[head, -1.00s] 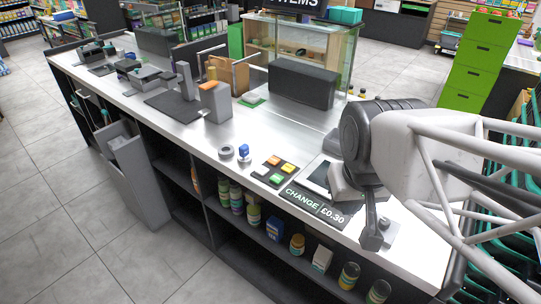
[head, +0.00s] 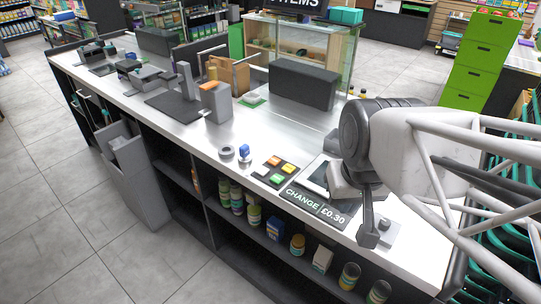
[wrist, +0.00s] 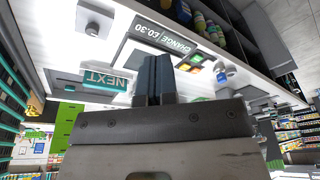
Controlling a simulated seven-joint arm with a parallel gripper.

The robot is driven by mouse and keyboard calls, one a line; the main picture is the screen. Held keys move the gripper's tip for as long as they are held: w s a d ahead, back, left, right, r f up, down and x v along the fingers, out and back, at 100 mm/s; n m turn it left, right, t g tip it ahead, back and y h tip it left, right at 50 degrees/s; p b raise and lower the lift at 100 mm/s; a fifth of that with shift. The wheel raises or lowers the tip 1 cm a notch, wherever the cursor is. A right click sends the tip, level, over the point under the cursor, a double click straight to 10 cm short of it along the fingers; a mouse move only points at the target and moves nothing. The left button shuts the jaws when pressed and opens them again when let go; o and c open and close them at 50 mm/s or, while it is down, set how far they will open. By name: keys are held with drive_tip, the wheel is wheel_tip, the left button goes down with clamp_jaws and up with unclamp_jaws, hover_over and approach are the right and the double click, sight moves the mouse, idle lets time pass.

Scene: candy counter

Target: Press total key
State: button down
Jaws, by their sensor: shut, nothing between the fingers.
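A small dark keypad (head: 259,178) sits near the counter's front edge in the head view, with an orange key (head: 273,160), a yellow key (head: 288,168), a green key (head: 276,179) and a black key. No label on the keys is readable, so I cannot tell which is the total key. The keys also show in the wrist view, including a green key (wrist: 195,70), just right of the fingers. My gripper (head: 368,238) points down, to the right of the keypad and apart from it. Its fingers (wrist: 154,78) are shut and empty in the wrist view.
A display (head: 317,205) reading "CHANGE £0.30" lies between the keypad and my gripper. A blue-handled stamp (head: 244,151) and a grey ring (head: 226,151) are left of the keypad. A grey-buttoned block (head: 388,231) is beside my gripper. A "NEXT" sign (wrist: 107,80) shows in the wrist view.

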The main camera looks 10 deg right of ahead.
drive_tip(key=w+a+f+m+y, duration=0.2)
drive_tip(key=w+a+m+y, duration=0.15)
drive_tip(key=w, duration=0.45)
drive_tip(key=w+a+f+m+y, duration=0.1)
drive_tip(key=w+a+m+y, duration=0.2)
drive_tip(key=w, duration=0.5)
drive_tip(key=m+t+y, duration=0.1)
drive_tip(key=m+t, duration=0.1)
drive_tip(key=m, duration=0.7)
hover_over(277, 179)
wheel_tip(277, 179, down, 6)
drive_tip(key=shift+s+f, duration=0.1)
drive_tip(key=shift+f, duration=0.05)
drive_tip(key=shift+f, duration=4.3)
drive_tip(key=shift+f, duration=0.75)
drive_tip(key=shift+r, duration=0.75)
